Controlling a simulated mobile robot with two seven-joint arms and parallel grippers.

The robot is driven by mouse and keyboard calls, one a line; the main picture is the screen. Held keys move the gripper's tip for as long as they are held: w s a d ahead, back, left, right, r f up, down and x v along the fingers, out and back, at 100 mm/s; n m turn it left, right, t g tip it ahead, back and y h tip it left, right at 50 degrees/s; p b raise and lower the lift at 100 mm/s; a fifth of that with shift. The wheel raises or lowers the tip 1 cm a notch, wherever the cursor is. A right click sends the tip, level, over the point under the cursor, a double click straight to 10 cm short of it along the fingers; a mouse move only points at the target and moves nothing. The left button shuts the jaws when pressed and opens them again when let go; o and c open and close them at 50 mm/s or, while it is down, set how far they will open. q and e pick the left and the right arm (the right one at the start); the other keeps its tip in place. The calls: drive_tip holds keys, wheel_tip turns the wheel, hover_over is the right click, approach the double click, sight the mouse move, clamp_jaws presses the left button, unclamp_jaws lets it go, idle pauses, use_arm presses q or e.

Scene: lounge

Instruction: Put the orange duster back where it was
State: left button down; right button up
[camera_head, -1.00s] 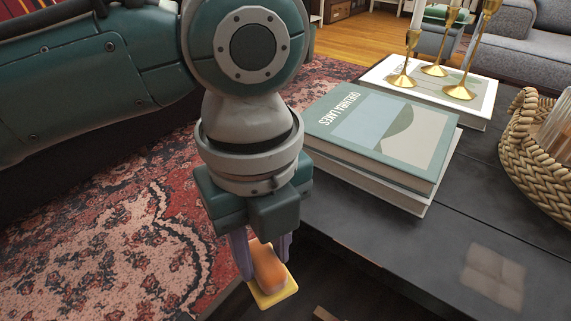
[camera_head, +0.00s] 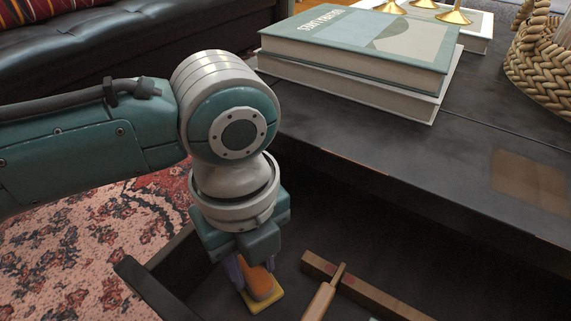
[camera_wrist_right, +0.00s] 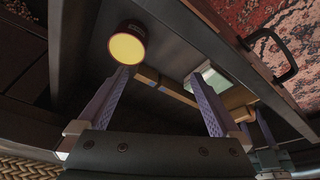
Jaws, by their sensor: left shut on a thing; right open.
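The orange duster (camera_head: 262,286), an orange grip on a flat yellow base, is low in the head view. My left gripper (camera_head: 250,276) points down and is shut on its orange grip. It holds the duster within the outline of an open dark drawer (camera_head: 150,289), left of a wooden divider (camera_head: 375,292). I cannot tell whether the yellow base touches the drawer floor. My right gripper (camera_wrist_right: 160,74) shows only in the right wrist view, with its purple fingers apart and nothing clearly between them.
A wooden-handled tool (camera_head: 322,297) lies by the divider. The right wrist view shows a round yellow-faced thing (camera_wrist_right: 127,48), a pale green-and-white thing (camera_wrist_right: 213,80) and a dark drawer handle (camera_wrist_right: 283,52). Stacked books (camera_head: 360,48) and a woven basket (camera_head: 540,60) stand on the tabletop.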

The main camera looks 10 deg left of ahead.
use_arm(q)
drive_tip(key=shift+r, duration=0.1)
drive_tip(key=c, duration=1)
unclamp_jaws()
drive_tip(key=shift+f, duration=0.2)
drive_tip(key=o, duration=0.5)
drive_tip(key=shift+c, duration=0.2)
